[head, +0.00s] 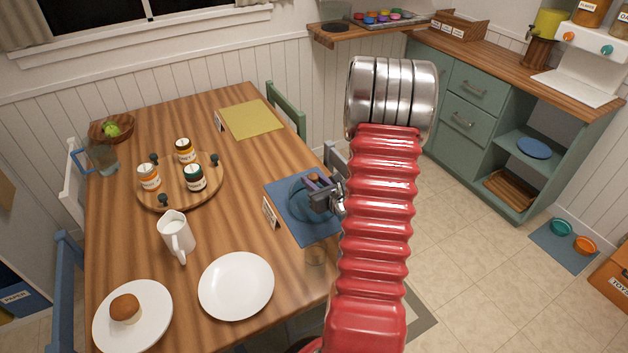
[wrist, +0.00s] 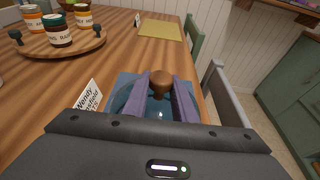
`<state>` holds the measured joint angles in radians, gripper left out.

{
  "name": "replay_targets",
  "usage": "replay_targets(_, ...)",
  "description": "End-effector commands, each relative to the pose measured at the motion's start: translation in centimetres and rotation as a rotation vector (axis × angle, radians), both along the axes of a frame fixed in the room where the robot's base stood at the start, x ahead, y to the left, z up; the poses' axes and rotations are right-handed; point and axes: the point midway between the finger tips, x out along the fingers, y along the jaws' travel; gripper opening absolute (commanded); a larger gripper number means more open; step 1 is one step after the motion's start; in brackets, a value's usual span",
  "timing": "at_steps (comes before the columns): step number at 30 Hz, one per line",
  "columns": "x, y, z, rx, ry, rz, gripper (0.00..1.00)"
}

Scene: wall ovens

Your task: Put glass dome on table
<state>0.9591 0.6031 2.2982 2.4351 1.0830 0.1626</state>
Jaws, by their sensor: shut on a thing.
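My gripper (head: 318,186) is shut on the brown knob of the clear glass dome (head: 297,204), over the blue placemat (head: 283,221) at the table's right side. In the wrist view the knob (wrist: 160,83) sits between the two purple fingers, with the dome (wrist: 122,98) below it. The arm and gripper hide part of the dome, and I cannot tell whether its rim touches the mat. The wooden table (head: 133,243) runs beneath and to the left.
A white plate (head: 236,286) is near the front. Another plate (head: 150,335) holds a muffin (head: 125,309). A white pitcher (head: 177,234) and a round tray (head: 148,196) with jars are further left.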

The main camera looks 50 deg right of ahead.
Motion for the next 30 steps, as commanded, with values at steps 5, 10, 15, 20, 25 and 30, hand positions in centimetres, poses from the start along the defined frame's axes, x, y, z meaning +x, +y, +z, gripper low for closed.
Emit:
replay_targets(5,0.0,0.0,-0.2,0.0,0.0,0.0,0.29)
replay_targets(10,0.0,0.0,-0.2,0.0,0.0,0.0,0.41)
replay_targets(15,0.0,0.0,-0.2,0.0,0.0,0.0,0.44)
replay_targets(20,0.0,0.0,-0.1,0.0,0.0,0.001,0.44)
replay_targets(25,-0.9,0.3,0.3,0.002,0.002,0.0,0.44)
replay_targets(30,-3.1,0.9,1.1,-0.001,0.0,-0.002,0.44)
